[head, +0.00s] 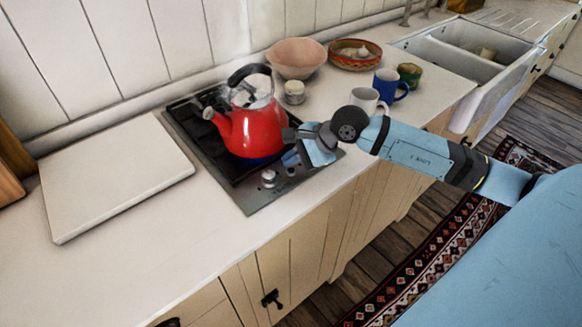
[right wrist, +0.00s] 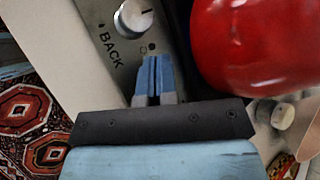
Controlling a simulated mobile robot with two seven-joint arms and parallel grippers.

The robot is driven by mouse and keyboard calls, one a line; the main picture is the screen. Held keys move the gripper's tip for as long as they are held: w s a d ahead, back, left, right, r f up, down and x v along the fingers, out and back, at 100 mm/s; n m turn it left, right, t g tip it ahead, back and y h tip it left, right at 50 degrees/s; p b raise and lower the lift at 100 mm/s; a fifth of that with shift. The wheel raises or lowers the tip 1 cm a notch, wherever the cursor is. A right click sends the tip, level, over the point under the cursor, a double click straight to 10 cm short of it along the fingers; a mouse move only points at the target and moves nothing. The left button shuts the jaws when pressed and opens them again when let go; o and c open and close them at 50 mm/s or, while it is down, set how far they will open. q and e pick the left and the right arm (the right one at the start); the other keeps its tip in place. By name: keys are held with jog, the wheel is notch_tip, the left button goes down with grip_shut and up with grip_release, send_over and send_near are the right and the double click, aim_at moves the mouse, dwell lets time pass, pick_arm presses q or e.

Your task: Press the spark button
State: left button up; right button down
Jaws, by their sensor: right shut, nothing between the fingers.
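The spark button appears to be the small dark round spot (right wrist: 152,47) on the hob's steel front panel, beside a knob (right wrist: 133,18) and the word BACK. My right gripper (right wrist: 154,62) is shut and empty. Its blue fingertips lie just short of the button in the right wrist view; whether they touch the panel I cannot tell. In the head view the right gripper (head: 291,158) is over the hob's front right part, beside the red kettle (head: 250,128). The button is not discernible there. My left gripper is not in view.
The kettle stands on the hob (head: 243,196), close to my right gripper; it also shows in the right wrist view (right wrist: 245,45). A white mug (head: 364,101), a blue mug (head: 388,84) and bowls stand to the right. A white board (head: 115,175) lies left.

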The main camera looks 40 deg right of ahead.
aim_at(292, 171)
jog(key=shift+r+p, duration=0.75)
jog(key=shift+r, duration=1.85)
